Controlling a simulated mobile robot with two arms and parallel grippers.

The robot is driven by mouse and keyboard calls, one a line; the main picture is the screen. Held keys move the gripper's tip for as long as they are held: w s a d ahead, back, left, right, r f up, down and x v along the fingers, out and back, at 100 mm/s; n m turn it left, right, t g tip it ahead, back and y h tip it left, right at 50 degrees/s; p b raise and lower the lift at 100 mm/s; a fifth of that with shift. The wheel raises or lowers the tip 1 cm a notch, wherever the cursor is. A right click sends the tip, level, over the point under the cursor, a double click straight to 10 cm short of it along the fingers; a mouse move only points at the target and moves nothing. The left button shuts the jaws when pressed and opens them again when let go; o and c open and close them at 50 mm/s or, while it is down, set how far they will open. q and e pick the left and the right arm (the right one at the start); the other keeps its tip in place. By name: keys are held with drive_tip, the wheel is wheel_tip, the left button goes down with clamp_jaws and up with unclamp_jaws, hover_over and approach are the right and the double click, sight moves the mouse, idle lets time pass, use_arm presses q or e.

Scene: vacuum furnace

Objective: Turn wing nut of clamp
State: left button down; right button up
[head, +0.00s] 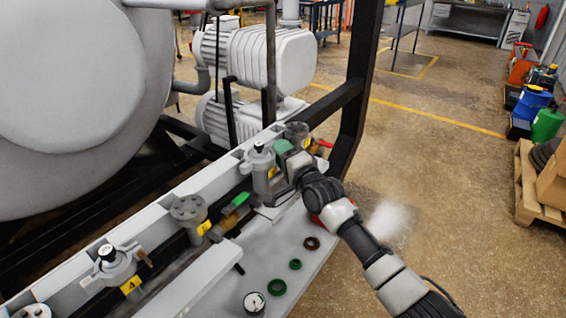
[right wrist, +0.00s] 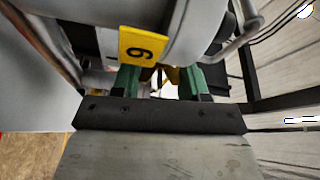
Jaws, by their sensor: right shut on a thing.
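My right gripper (head: 283,150) reaches in from the right to a grey valve (head: 260,168) on the manifold rail. In the right wrist view its two green fingers (right wrist: 160,84) are on either side of a small yellow brass piece (right wrist: 173,76), which looks like the clamp's wing nut, and are shut on it. Most of the nut and clamp is hidden by the fingers and the gripper body. A yellow tag (right wrist: 143,45) with a number sits just above the fingers. In the head view the gripper covers the nut. My left gripper is not in view.
The rail (head: 170,215) carries other valves, including one tagged 4 (head: 131,285). A green handle (head: 236,202) is nearby. A light shelf (head: 300,268) below holds rings and a gauge (head: 254,303). A black frame post (head: 358,90) stands behind my gripper.

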idle(0.3)
drive_tip(key=o, duration=0.9)
drive_tip(key=shift+o, duration=0.2)
drive_tip(key=v, duration=1.1)
